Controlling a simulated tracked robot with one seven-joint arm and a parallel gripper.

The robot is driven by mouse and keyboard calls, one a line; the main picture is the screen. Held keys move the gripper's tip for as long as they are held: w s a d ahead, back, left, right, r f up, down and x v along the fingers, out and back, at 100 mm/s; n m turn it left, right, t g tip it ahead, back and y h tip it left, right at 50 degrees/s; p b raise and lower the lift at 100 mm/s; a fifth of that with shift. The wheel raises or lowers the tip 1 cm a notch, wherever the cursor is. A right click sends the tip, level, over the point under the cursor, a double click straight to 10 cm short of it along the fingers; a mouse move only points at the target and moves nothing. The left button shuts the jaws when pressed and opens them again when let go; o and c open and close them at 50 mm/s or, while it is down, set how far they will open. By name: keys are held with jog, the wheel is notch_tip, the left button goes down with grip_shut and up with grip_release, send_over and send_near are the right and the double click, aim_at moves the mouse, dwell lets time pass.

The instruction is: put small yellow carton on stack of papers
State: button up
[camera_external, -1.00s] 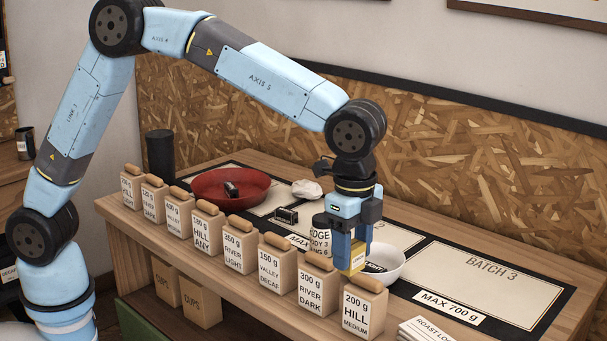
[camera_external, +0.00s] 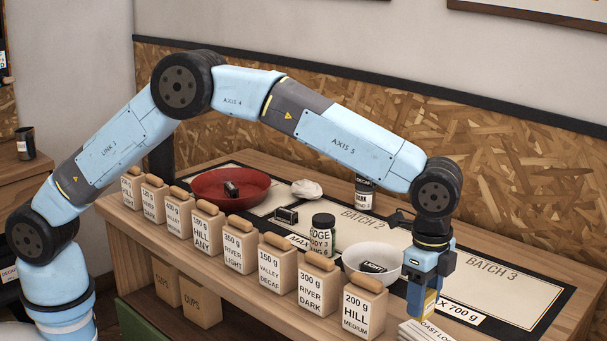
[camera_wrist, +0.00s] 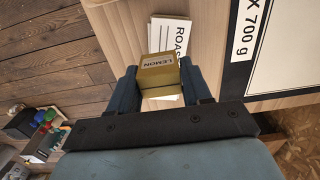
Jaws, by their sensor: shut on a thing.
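My gripper (camera_external: 423,300) is shut on the small yellow carton (camera_external: 430,303), which is mostly hidden by the fingers in the external view. In the wrist view the carton (camera_wrist: 160,72) sits between both fingers and its end reads LEMON. The stack of papers (camera_external: 428,332), white with a ROAST LOG heading partly visible, lies at the front right of the table. In the external view the carton is just above the papers. In the wrist view the stack (camera_wrist: 168,36) shows partly behind the carton; I cannot tell whether they touch.
A white bowl (camera_external: 357,258) with a dark labelled item stands left of my gripper. A row of tan bags, including the HILL MEDIUM bag (camera_external: 352,312), lines the front edge. A dark jar (camera_external: 322,238) stands behind. The BATCH 3 mat area (camera_external: 510,290) is clear.

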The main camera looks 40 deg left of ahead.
aim_at(417, 301)
jog(key=shift+w+d+f, duration=0.3)
jog(key=shift+d+f, duration=0.05)
jog(key=shift+f, duration=1.65)
jog(key=shift+f, duration=0.1)
jog(key=o, duration=1)
jog(key=shift+o, duration=0.2)
notch_tip(417, 301, up, 12)
jog(key=shift+r, duration=0.1)
